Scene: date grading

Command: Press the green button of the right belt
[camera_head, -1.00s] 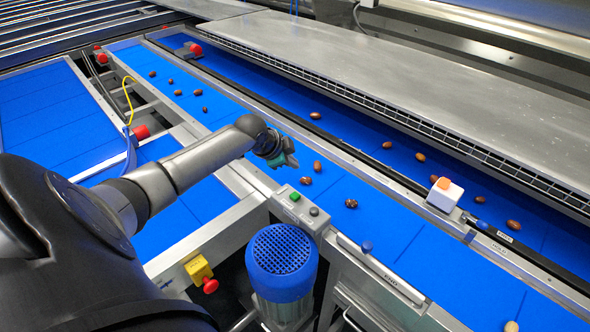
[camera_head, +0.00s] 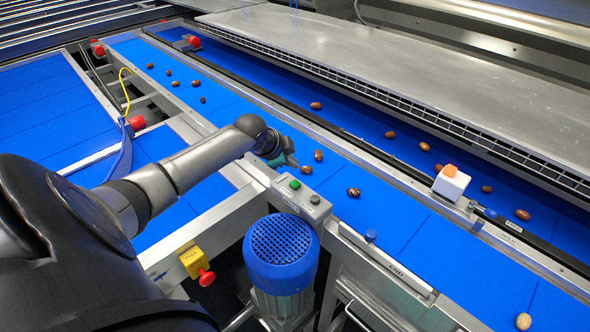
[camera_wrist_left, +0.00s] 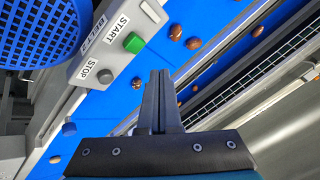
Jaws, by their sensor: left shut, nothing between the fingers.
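The green button (camera_head: 295,184) sits on a grey control box at the near edge of the belt with dates. In the left wrist view the green button (camera_wrist_left: 134,42) is beside the word START, on a box marked BELT 2. A dark grey stop button (camera_head: 315,199) is on the same box; it also shows in the left wrist view (camera_wrist_left: 105,75). My left gripper (camera_head: 287,160) is shut and empty, just beyond the box in the head view. In the left wrist view its fingertips (camera_wrist_left: 160,76) appear right of the green button, apart from it. My right gripper is not in view.
A blue-capped motor (camera_head: 281,255) stands just in front of the box. A yellow box with a red button (camera_head: 206,278) is left of it. Several dates lie on the blue belt (camera_head: 400,225). A white box with an orange button (camera_head: 452,182) is on the rail beyond.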

